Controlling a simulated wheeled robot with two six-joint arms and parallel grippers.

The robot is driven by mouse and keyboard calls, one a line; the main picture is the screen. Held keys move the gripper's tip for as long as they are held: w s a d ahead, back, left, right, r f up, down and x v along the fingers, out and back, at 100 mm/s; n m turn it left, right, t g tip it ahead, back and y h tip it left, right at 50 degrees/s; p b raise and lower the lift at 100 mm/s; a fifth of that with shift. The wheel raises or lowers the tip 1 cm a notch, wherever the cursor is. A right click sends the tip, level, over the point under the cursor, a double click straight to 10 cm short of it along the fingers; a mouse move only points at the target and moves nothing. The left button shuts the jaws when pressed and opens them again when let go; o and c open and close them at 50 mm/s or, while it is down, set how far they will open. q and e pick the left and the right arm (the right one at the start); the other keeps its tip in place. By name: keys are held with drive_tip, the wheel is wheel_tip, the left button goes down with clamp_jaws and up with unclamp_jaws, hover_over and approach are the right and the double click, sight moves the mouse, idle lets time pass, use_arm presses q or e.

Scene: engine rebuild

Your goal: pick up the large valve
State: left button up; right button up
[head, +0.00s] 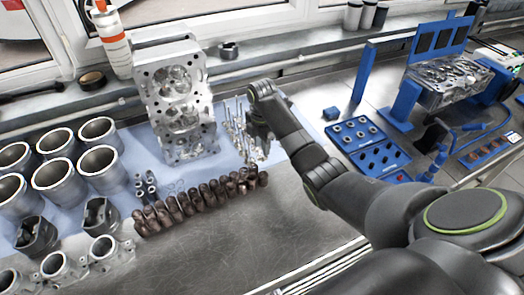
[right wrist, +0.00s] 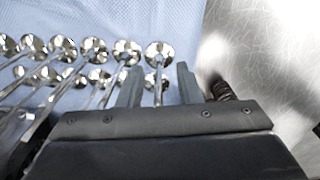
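Several shiny silver valves (head: 238,128) with round heads and thin stems lie in rows on a blue cloth in the middle of the head view. In the right wrist view, one valve (right wrist: 158,52) has its head just beyond the fingertips, and its stem runs back between the fingers. My right gripper (right wrist: 159,72) is open, with one finger on each side of that stem and visible gaps. In the head view the right gripper (head: 258,140) is over the valves and hides some of them. I cannot tell which valve is the large one by size. My left gripper is not in view.
A cylinder head (head: 178,100) stands left of the valves. Brown rocker parts (head: 200,202) lie in front of them. Cylinder liners (head: 58,185) stand at the left. Blue trays (head: 368,148) and an engine head on a blue stand (head: 446,82) are at the right. The front metal bench is bare.

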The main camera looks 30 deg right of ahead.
drive_tip(key=shift+f, duration=0.15)
drive_tip(key=shift+c, duration=0.4)
clamp_jaws()
drive_tip(key=shift+r, duration=0.2)
